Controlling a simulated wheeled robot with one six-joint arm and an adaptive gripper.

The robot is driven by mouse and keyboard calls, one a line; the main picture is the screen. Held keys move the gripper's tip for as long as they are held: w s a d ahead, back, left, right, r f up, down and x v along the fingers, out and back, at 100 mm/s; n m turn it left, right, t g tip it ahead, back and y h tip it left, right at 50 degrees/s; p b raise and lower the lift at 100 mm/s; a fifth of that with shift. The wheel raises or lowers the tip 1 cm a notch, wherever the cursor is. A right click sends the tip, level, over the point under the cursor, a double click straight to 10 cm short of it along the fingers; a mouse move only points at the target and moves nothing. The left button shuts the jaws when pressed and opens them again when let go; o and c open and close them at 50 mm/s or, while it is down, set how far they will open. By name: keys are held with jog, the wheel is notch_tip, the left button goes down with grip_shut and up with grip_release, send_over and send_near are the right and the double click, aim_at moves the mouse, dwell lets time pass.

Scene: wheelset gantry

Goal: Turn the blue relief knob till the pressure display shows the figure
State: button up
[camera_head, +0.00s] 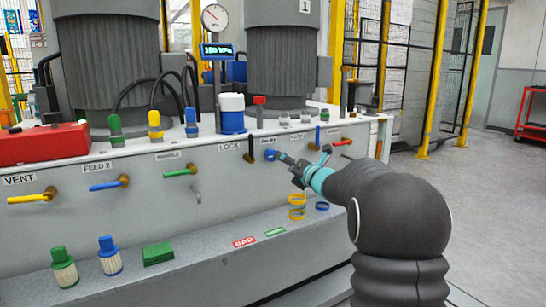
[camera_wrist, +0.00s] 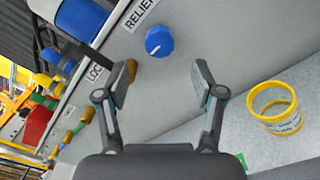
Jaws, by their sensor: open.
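The blue relief knob (camera_head: 270,154) is on the front panel, under a small label to the right of LOCK. In the wrist view the knob (camera_wrist: 159,41) is a ribbed blue cap beside the RELIEF label (camera_wrist: 140,12). My gripper (camera_wrist: 161,82) is open, and its two fingers are spread on either side of the line toward the knob. The knob lies beyond the fingertips, with nothing between them. In the head view my gripper (camera_head: 290,163) is close to the knob from the right. The pressure display (camera_head: 217,51) is lit blue on a post; its figure is too blurred to read surely.
A round dial gauge (camera_head: 215,18) is above the display. A blue-and-white canister (camera_head: 231,114) stands above.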

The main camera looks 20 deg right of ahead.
aim_at(270, 155)
jog(key=x, duration=0.8)
jog(key=shift+w+a+p, duration=0.1)
jog(key=shift+w+p, duration=0.1)
jog(key=shift+p, duration=0.1)
jog(key=c, duration=1.1)
